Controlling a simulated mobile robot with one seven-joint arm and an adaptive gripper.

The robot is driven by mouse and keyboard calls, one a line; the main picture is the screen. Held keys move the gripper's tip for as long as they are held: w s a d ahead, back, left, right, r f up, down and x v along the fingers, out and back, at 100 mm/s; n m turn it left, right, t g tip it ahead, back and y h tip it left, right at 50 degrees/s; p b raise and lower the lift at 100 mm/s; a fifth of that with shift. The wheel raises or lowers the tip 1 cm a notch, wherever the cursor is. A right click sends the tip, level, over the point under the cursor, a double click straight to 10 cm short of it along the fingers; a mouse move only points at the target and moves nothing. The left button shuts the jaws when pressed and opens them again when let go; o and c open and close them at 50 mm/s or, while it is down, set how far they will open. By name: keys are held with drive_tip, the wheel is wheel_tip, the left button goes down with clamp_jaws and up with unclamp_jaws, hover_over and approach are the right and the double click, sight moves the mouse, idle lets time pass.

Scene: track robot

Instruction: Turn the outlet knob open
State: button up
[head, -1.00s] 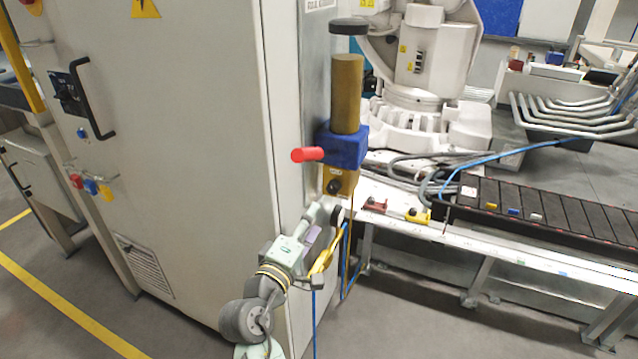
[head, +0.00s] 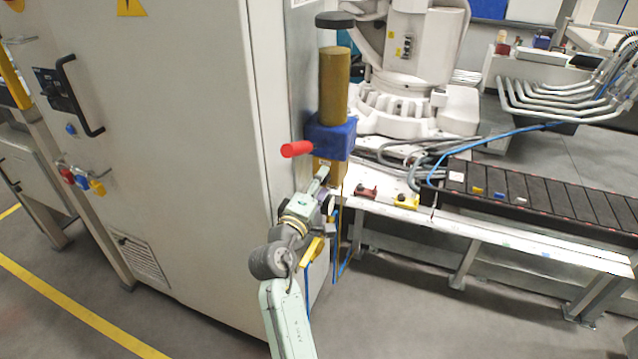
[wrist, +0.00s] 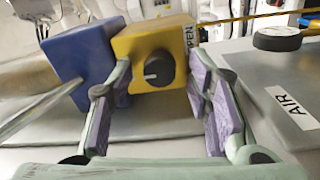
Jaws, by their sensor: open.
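The outlet knob (wrist: 158,68) is a round black dial with a pale line on it. It sits on the front face of a yellow block (wrist: 130,46), with a partly visible label ending in "PEN" beside it. In the head view the yellow block (head: 322,168) is under a blue block (head: 332,138), and my gripper hides the knob. My gripper (wrist: 157,72) is open, its purple-padded fingers on either side of the knob, with nothing clearly between the pads. I cannot tell whether they touch the block. In the head view my gripper (head: 324,186) is just below the yellow block.
A red handle (head: 297,149) sticks out left from the blue block, under a brass cylinder (head: 334,88). A grey cabinet (head: 190,130) stands close at left. A black round knob (wrist: 277,38) and an "AIR" label (wrist: 293,98) are at right. A conveyor (head: 540,195) lies right.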

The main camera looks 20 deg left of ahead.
drive_tip(key=shift+c, duration=0.6)
clamp_jaws()
drive_tip(key=shift+f+m+b, duration=0.1)
drive_tip(key=shift+m+b, duration=0.2)
drive_tip(key=shift+b, duration=0.15)
drive_tip(key=shift+a+m+h+b, duration=0.1)
drive_tip(key=shift+m+h+b, duration=0.2)
drive_tip(key=shift+m+b, duration=7.75)
drive_tip(key=shift+m+p, duration=0.7)
drive_tip(key=shift+m, duration=0.25)
